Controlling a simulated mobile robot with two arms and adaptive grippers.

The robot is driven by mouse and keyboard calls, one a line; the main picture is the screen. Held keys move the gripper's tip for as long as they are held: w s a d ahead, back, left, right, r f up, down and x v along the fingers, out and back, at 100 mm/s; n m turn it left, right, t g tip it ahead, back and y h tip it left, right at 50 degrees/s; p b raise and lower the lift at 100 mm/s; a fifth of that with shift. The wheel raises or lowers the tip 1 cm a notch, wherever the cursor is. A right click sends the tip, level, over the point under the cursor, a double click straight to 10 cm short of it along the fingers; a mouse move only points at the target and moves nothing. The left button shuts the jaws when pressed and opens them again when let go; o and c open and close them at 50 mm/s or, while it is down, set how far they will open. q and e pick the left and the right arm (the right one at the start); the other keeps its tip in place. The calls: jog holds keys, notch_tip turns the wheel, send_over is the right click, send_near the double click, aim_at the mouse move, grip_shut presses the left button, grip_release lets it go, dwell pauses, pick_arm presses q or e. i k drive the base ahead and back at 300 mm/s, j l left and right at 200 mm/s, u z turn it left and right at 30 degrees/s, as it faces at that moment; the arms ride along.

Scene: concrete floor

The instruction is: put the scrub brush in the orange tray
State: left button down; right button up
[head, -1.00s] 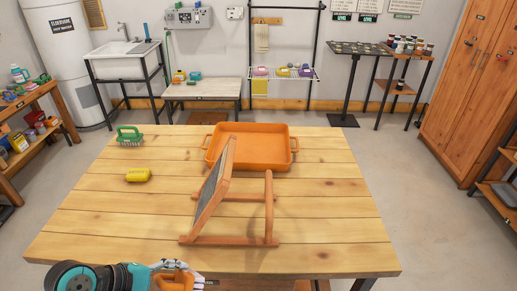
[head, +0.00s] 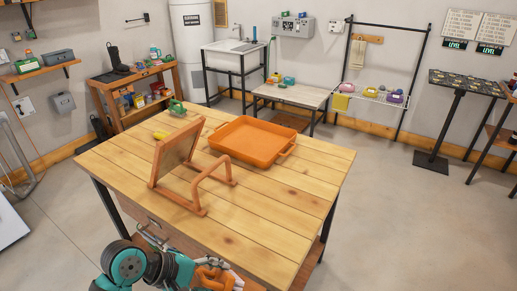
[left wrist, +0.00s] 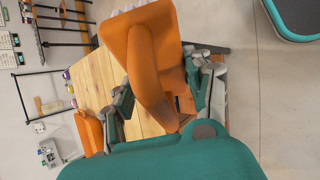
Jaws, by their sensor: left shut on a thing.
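My left gripper (head: 213,281) is at the bottom of the head view, in front of the table's near edge. It is shut on an orange handled thing that looks like a scrub brush (left wrist: 150,55), with an orange block and a looped handle between the fingers in the left wrist view. My right gripper is not in view.
On the wooden table (head: 255,206), a tilted framed board on a wooden stand (head: 178,152) is left of the tray. The table's right side is clear.

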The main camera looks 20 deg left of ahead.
aim_at(261, 151)
jog(key=i+l+u, duration=0.25)
jog(key=l, duration=0.3)
jog(key=l+u, duration=0.2)
jog(key=l, duration=0.4)
jog(key=i+l+u, duration=0.1)
jog(key=l+u, duration=0.15)
jog(key=l, duration=0.35)
jog(key=i+l+u, duration=0.2)
jog(key=i+l, duration=0.15)
jog(key=l, duration=0.3)
jog(key=i+l+u, duration=0.2)
jog(key=i+l, duration=0.15)
jog(key=l, duration=0.3)
jog(key=i+l, duration=0.1)
jog(key=l, duration=0.3)
jog(key=i+l+u, duration=0.15)
jog(key=l, duration=0.2)
jog(key=i+l+u, duration=0.1)
jog(key=l, duration=0.25)
jog(key=i, duration=0.55)
